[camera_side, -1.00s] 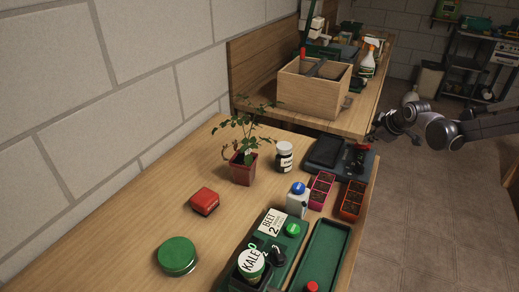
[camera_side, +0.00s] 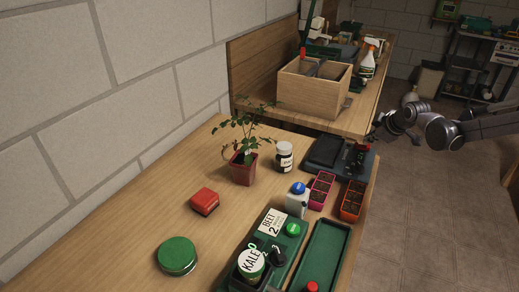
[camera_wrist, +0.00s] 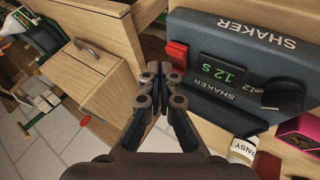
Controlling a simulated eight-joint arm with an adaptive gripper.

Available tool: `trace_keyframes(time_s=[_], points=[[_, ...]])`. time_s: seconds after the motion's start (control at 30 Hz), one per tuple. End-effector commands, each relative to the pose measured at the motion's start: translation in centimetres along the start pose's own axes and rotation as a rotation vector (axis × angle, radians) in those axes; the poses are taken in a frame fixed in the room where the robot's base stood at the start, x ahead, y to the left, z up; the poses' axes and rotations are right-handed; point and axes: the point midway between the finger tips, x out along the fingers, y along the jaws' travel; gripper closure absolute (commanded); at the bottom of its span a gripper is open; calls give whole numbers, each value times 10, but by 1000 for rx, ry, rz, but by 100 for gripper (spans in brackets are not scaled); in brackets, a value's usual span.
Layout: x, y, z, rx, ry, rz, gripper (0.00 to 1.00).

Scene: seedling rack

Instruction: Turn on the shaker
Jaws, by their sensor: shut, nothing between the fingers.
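In the side view the shaker (camera_side: 323,152) stands at the far right end of the near bench. My gripper (camera_wrist: 160,70) is shut and empty, its fingertips just beside the red switch. I cannot tell whether they touch it. In the side view my gripper (camera_side: 364,146) is over the shaker's right end.
Seedling pots, pink (camera_side: 320,190) and orange (camera_side: 352,201), and a blue-capped bottle (camera_side: 297,200) stand in front of the shaker. A white jar (camera_side: 284,158) is left of it. A wooden box (camera_side: 313,95) stands on the bench behind.

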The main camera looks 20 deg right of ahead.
Motion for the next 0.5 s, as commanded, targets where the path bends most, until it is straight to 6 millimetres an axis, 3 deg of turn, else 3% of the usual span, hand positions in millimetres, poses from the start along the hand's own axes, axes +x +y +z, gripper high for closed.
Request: trace_keyframes(time_s=[0.5], points=[[6,-4,4,0,0,0,100]])
